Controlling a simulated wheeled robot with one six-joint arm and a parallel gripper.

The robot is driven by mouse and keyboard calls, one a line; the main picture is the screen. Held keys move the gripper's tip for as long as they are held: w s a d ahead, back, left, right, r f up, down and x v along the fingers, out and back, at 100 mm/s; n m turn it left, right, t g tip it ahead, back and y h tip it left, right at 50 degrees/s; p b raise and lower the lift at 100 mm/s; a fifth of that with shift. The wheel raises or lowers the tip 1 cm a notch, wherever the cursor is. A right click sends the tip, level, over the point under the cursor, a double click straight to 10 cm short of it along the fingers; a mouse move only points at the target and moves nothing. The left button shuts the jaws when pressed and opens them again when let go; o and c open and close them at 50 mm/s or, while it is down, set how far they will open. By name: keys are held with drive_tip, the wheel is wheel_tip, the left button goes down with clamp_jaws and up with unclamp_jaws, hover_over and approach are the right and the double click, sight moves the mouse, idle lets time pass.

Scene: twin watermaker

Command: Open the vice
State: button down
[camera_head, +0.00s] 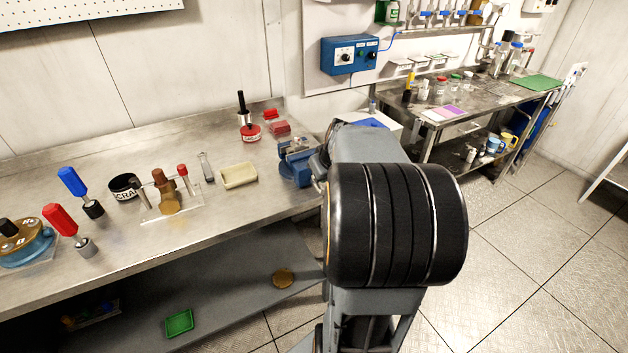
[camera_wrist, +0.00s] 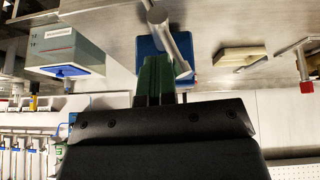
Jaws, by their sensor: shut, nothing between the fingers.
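The blue vice (camera_head: 299,168) stands at the right end of the steel bench in the head view, partly hidden by my arm. In the wrist view, which looks upside down, part of the blue vice (camera_wrist: 146,48) shows behind a grey metal bar (camera_wrist: 170,38) with a rounded end. My gripper (camera_wrist: 155,70) has its dark green fingers shut and empty, very close to the bar and in front of the vice. I cannot tell if they touch it. The head view hides the gripper behind my arm. The gap between the vice jaws is not clear.
A second bench (camera_head: 480,110) with jars is to the right. A grey box (camera_wrist: 65,50) shows in the wrist view.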

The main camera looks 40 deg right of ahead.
drive_tip(key=shift+a+f+b, duration=0.1)
drive_tip(key=shift+a+b, duration=0.5)
drive_tip(key=shift+w+a, duration=0.1)
idle(0.3)
drive_tip(key=d+v, duration=0.1)
drive_tip(key=v, duration=1.1)
drive_tip(key=shift+p, duration=0.35)
drive_tip(key=shift+a, duration=0.15)
